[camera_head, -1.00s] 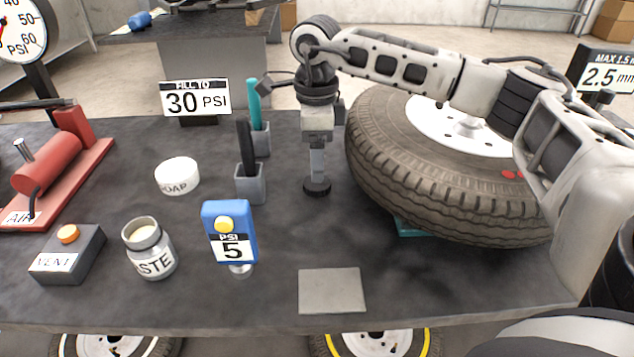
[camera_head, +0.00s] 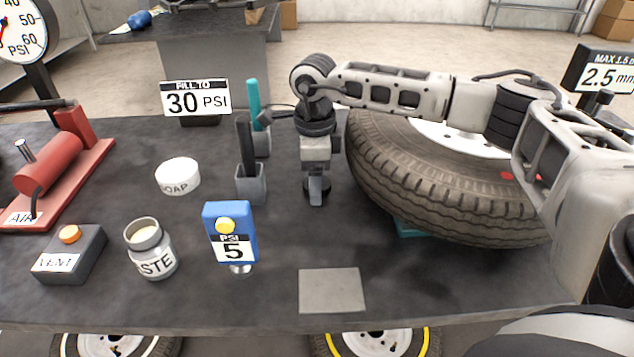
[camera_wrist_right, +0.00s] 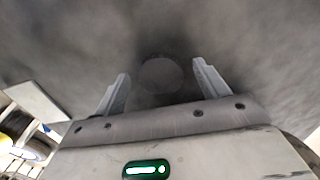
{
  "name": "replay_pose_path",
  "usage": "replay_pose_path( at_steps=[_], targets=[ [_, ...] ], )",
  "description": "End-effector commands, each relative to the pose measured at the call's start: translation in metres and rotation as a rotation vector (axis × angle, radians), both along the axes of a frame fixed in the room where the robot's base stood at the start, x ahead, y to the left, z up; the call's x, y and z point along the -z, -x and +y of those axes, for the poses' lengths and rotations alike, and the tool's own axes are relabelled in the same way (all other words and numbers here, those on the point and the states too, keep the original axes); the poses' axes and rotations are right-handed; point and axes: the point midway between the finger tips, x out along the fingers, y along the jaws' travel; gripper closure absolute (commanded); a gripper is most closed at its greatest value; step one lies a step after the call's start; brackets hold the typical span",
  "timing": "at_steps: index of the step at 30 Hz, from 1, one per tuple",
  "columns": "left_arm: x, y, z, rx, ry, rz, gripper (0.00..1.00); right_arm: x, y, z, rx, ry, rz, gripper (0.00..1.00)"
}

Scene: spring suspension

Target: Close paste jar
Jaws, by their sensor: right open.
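The paste jar (camera_head: 150,252) is a grey-white jar labelled "STE" at the front left of the bench. Its mouth is uncovered and pale paste shows inside. A dark round disc, apparently the jar's lid (camera_head: 310,196), lies flat on the bench behind the grey square plate. My right gripper (camera_head: 316,186) points straight down over the disc, its near finger covering part of it. In the right wrist view the disc (camera_wrist_right: 160,75) sits between and beyond the two open fingers (camera_wrist_right: 160,82). I cannot tell whether the fingers touch it. My left gripper is out of view.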

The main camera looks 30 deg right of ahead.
Motion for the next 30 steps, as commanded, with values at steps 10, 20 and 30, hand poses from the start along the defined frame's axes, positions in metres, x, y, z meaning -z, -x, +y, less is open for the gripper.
replay_pose_path(
  at_steps=[10,20,30],
  targets=[
    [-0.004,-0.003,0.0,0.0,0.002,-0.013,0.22,0.0,0.0,0.0,-0.001,0.0,0.0,0.74],
    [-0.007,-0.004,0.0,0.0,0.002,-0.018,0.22,-0.002,0.0,0.0,-0.001,0.0,0.0,0.74],
    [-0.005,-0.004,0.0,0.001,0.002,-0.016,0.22,-0.038,0.004,0.003,-0.005,-0.001,-0.003,0.74]
  ],
)
